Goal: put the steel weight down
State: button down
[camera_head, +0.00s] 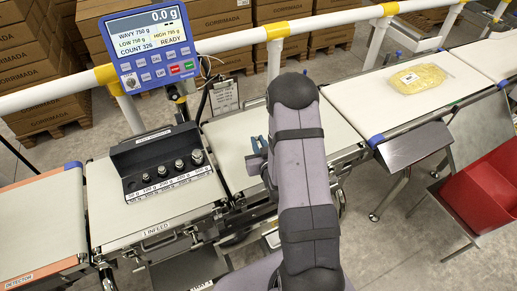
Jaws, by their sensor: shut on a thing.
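My gripper (257,156) shows only in part, at the left side of my dark arm, low over the middle belt section (232,132). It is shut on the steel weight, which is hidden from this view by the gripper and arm. I cannot tell whether the weight touches the belt. The display (152,45) reads 0.0 g and READY.
A black weight rack (160,150) with several steel weights (180,166) stands on the infeed belt (105,215) at left. A yellow bag (418,78) lies on the right belt (365,105). A red bin (485,190) is at far right. White rails run behind.

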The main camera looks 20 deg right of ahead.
jog(key=shift+f+p, duration=0.35)
jog(key=shift+f, duration=1.5)
jog(key=shift+f, duration=0.1)
jog(key=shift+f, duration=0.15)
jog(key=c, duration=1.7)
grip_release()
jog(key=shift+c, duration=0.2)
jog(key=shift+r, duration=0.25)
jog(key=shift+b+v, duration=1.05)
jog(key=shift+v, duration=2.75)
